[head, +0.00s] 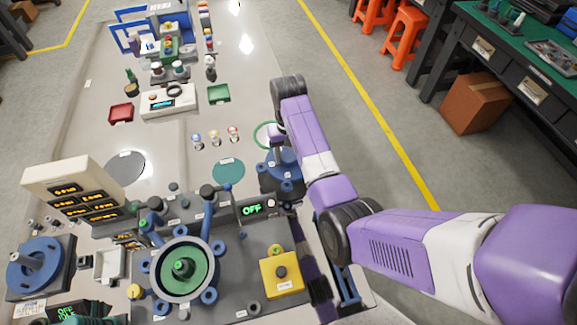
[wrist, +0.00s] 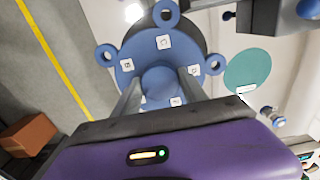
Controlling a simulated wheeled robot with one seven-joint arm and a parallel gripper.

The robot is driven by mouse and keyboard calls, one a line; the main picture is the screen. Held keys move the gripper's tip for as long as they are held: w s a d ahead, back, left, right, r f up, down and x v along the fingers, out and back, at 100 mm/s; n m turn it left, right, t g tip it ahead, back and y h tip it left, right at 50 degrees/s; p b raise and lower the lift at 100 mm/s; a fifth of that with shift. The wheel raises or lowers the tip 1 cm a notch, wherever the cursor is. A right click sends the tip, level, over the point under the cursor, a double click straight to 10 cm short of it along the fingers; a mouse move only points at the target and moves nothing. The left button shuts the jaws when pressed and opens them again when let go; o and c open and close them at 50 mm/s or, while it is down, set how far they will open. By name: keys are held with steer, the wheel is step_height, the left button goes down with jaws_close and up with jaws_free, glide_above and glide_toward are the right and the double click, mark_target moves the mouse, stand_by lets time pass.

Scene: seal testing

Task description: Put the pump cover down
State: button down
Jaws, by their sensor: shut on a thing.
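The pump cover (head: 287,182) is a blue round plate with small ring lugs and white labels. It is partly hidden by my arm in the head view. In the wrist view the pump cover (wrist: 130,70) fills the middle, its round centre knob between my two fingers. A dark grey round shape (wrist: 192,32) shows just behind the cover. I cannot tell whether the cover touches it or hangs above it.
A teal disc (head: 228,173) lies left of the cover, and a grey disc (head: 125,166) farther left. A green ring (head: 262,137) lies behind. The test rig (head: 215,296) with an OFF display stands in front. Small bulb-like items (head: 214,138) stand beyond. The table's right edge is close.

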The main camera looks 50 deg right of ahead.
mark_target(288, 166)
steer(key=shift+f, duration=3.1)
steer(key=c, duration=0.6)
jaws_free()
steer(key=shift+f, duration=0.15)
step_height(288, 166, up, 12)
steer(key=shift+r, duration=0.1)
steer(key=shift+w, duration=0.1)
